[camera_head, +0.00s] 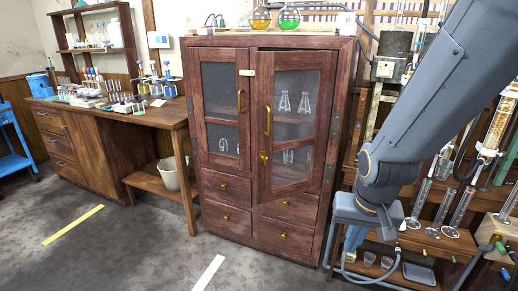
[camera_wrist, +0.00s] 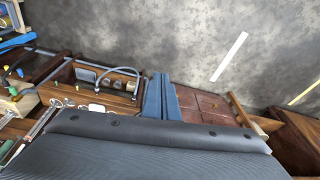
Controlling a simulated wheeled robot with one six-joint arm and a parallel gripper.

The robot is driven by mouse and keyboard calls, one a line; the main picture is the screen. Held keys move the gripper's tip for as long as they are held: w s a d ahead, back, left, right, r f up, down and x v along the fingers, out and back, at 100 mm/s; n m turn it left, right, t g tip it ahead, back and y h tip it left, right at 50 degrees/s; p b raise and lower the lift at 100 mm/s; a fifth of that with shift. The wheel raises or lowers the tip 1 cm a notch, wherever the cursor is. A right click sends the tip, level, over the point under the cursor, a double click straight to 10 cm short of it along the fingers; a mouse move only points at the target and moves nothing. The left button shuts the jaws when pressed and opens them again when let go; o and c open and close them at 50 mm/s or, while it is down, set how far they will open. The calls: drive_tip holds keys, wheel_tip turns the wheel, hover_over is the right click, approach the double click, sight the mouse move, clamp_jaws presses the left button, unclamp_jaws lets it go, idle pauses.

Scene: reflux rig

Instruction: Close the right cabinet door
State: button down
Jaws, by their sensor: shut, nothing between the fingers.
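The dark red wooden cabinet (camera_head: 345,70) stands in the middle of the head view, with glass doors above several drawers. Its right door (camera_head: 325,110) has a brass handle (camera_head: 267,120) on its left side and hinges on its right. This door looks slightly ajar, with a dark gap along its top. The left door (camera_head: 239,140) looks shut. My gripper (camera_head: 355,238) points down to the right of the cabinet, apart from the door. In the wrist view my gripper's blue fingers (camera_wrist: 161,80) are together and empty, beside the cabinet's lower drawer fronts (camera_wrist: 205,107).
Round flasks (camera_head: 289,17) of coloured liquid stand on top of the cabinet. A rack of glass cylinders (camera_head: 420,240) is close beside my gripper at right. A wooden bench (camera_head: 150,118) is at left. The floor (camera_head: 140,240) before the cabinet is clear.

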drive_tip(key=w+a+f+m+t+b, duration=0.1)
drive_tip(key=w+t, duration=0.1)
drive_tip(key=w, duration=0.3)
drive_tip(key=w+a+f+m+t, duration=0.1)
drive_tip(key=w+m+t, duration=0.1)
drive_tip(key=w, duration=0.3)
drive_tip(key=m+t+y+b, duration=0.5)
drive_tip(key=m+t+y, duration=0.3)
drive_tip(key=t, duration=0.2)
approach(260, 145)
drive_tip(key=p+x, duration=0.1)
drive_tip(key=x, duration=0.5)
drive_tip(key=shift+w+r, duration=0.1)
drive_tip(key=shift+w, duration=0.15)
